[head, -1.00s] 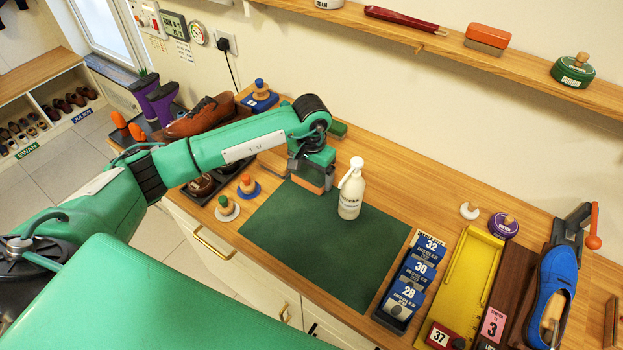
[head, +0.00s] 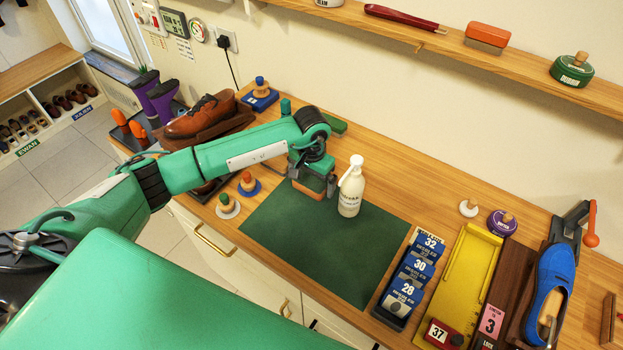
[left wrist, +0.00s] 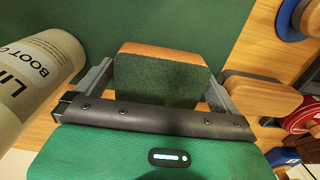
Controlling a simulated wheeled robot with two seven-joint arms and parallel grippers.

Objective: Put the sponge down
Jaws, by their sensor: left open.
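The sponge, an orange block with a dark green face (left wrist: 158,78), is between the fingers of my left gripper in the left wrist view. In the head view its orange side (head: 308,188) shows below the gripper. My left gripper (head: 312,183) is open around the sponge, with a finger on either side. It is low over the back left edge of the green mat (head: 330,245). I cannot tell whether the sponge's underside fully rests on the surface. My right gripper is not in view.
A white spray bottle (head: 349,195) stands on the mat just right of the gripper. Round-handled brushes (head: 249,183) stand to the left. A blue numbered stack (head: 408,285) and a yellow tray (head: 470,275) are at right. The mat's front is clear.

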